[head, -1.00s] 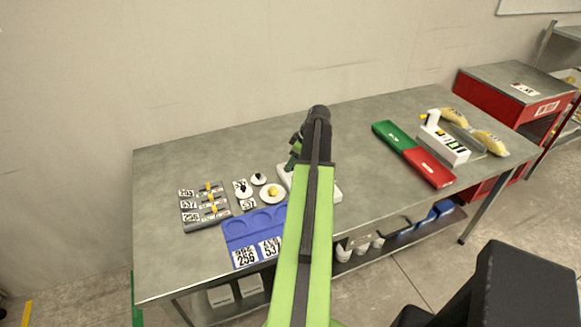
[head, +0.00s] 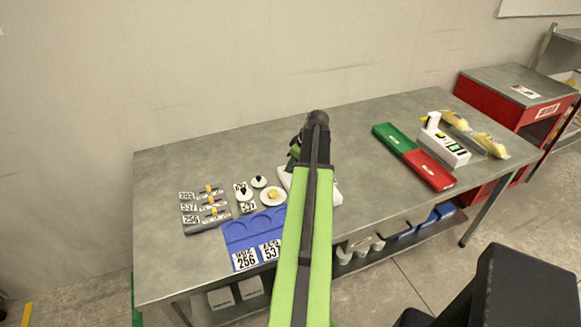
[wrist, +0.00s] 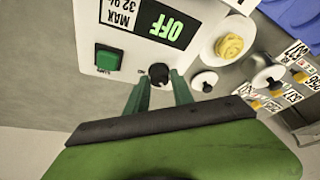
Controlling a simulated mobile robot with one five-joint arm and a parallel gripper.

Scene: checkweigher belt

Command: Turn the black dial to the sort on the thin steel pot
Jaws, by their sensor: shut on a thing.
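The small black dial (wrist: 158,73) is on the panel of a white device (wrist: 84,45), seen in the wrist view. My gripper (wrist: 159,86) has its two green fingers on either side of the dial and is shut on it. A green button (wrist: 107,59) is to the left of the dial. In the head view, my arm covers most of the white device (head: 333,196) and hides the dial. I cannot make out a thin steel pot for certain.
A yellow knob on a white disc (wrist: 229,46) and black-knobbed white discs (wrist: 205,81) are close beside the dial. A blue tray (head: 240,230) lies at the table's front. A green and red tray (head: 397,140) is farther right. The table's back is clear.

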